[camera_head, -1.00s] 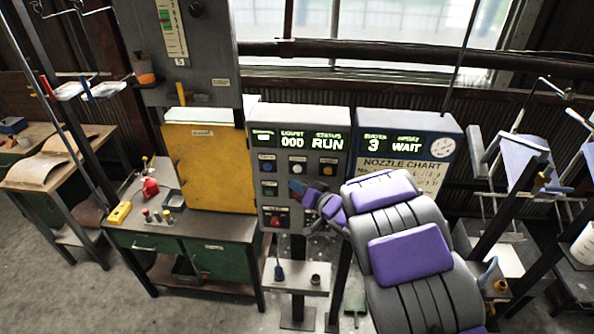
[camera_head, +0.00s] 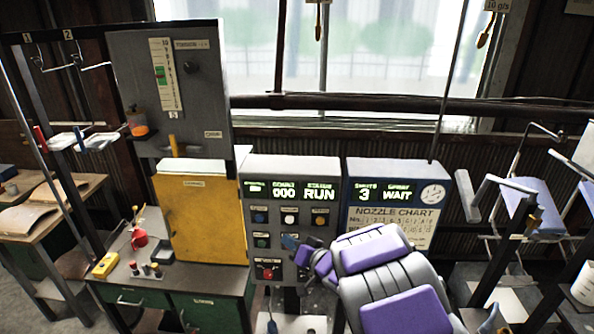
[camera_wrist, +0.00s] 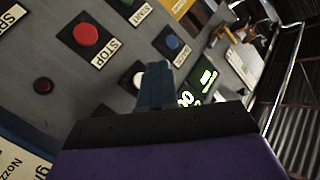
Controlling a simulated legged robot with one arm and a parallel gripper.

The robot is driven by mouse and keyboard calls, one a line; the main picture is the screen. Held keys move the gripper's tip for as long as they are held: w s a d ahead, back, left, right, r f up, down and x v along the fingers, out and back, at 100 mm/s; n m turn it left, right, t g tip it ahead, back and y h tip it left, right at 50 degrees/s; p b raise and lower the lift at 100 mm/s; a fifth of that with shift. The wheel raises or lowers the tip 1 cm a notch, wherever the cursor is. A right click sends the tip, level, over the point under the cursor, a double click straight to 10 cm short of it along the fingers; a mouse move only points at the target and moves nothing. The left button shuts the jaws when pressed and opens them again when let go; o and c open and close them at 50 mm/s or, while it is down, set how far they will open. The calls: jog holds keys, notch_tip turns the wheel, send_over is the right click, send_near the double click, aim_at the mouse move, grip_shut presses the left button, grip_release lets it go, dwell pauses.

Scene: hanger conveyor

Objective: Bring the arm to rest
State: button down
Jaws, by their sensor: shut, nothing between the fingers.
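My arm reaches forward from the lower right of the head view, with purple and grey links. My gripper (camera_head: 291,243) is at its far end, in front of the buttons of the grey control panel (camera_head: 291,170). In the wrist view the blue fingers of my gripper (camera_wrist: 156,72) are shut together with nothing between them. They overlap a white button on the panel, and I cannot tell whether they touch it. The red STOP button (camera_wrist: 86,34) and a blue button (camera_wrist: 172,40) are beyond the fingertips. The panel display reads COUNT 000 and STATUS RUN.
A panel with a nozzle chart (camera_head: 395,217) stands right of the control panel and reads WAIT. A yellow cabinet door (camera_head: 203,220) and a green-drawered bench (camera_head: 172,285) are at the left. Hanger rails stand at both sides.

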jog(key=d+f+m+h+b, duration=0.1)
jog(key=d+h+b, duration=0.55)
jog(key=d, duration=0.65)
jog(key=s+d+f+m+g+h+b, duration=0.25)
jog(key=s+d+h, duration=0.45)
jog(key=s+d, duration=0.4)
jog(key=s+a+f+g+b, duration=0.2)
jog(key=s+g+b, duration=0.1)
jog(key=s, duration=0.9)
jog(key=s+a+f+n+g+y+b, duration=0.1)
jog(key=s+a+f+g+b, duration=0.1)
jog(key=s, duration=1)
jog(key=s+a+f+n+g+y+b, duration=0.1)
jog(key=s+g, duration=0.5)
jog(key=s, duration=0.7)
notch_tip(320, 180, down, 3)
jog(key=a+b, duration=0.1)
jog(key=b, duration=0.1)
jog(key=shift+b, duration=0.3)
jog(key=shift+y, duration=0.25)
dwell(1.0)
